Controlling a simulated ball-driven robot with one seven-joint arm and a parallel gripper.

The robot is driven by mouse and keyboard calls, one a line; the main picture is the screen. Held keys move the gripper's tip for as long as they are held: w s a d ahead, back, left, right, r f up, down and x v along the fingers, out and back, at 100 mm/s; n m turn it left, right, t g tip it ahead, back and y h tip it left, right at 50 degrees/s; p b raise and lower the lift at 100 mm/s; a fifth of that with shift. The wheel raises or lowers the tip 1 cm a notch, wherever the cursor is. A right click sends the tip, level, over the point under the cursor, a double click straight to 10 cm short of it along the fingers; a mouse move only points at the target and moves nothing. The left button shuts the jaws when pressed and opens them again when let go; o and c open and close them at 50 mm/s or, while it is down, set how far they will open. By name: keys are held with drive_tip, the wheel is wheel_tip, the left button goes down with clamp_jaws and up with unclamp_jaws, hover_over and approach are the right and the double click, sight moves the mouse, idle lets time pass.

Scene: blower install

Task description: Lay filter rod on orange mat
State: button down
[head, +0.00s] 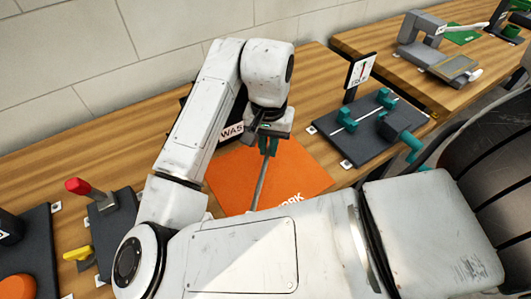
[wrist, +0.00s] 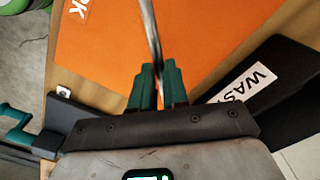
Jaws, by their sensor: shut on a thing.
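The filter rod (head: 260,182) is a thin grey rod, and it also shows in the wrist view (wrist: 149,25). My gripper (head: 268,147) is shut on the rod, with its green fingers also in the wrist view (wrist: 158,75). The rod extends from the fingers over the orange mat (head: 230,180), which lies flat on the wooden bench and fills much of the wrist view (wrist: 100,45). I cannot tell whether the rod touches the mat. My arm hides part of the mat and its printed label.
A black block with a "WAS…" label (head: 231,132) stands behind the mat, partly hidden by my arm. A dark fixture with teal blocks (head: 365,128) and a sign (head: 361,70) are to the right. A red-knobbed lever (head: 78,186) stands at the left.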

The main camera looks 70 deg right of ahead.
sight(266, 154)
drive_tip(key=shift+w+d+f, duration=0.15)
drive_tip(key=shift+w+f, duration=0.15)
drive_tip(key=shift+f, duration=0.1)
drive_tip(key=shift+w+d+f, duration=0.1)
drive_tip(key=shift+w+f, duration=0.05)
drive_tip(key=shift+f, duration=1.55)
drive_tip(key=shift+f, duration=0.15)
drive_tip(key=c, duration=1.1)
unclamp_jaws()
wheel_tip(266, 154, up, 12)
drive_tip(key=shift+r+p, duration=0.15)
drive_tip(key=shift+p, duration=0.25)
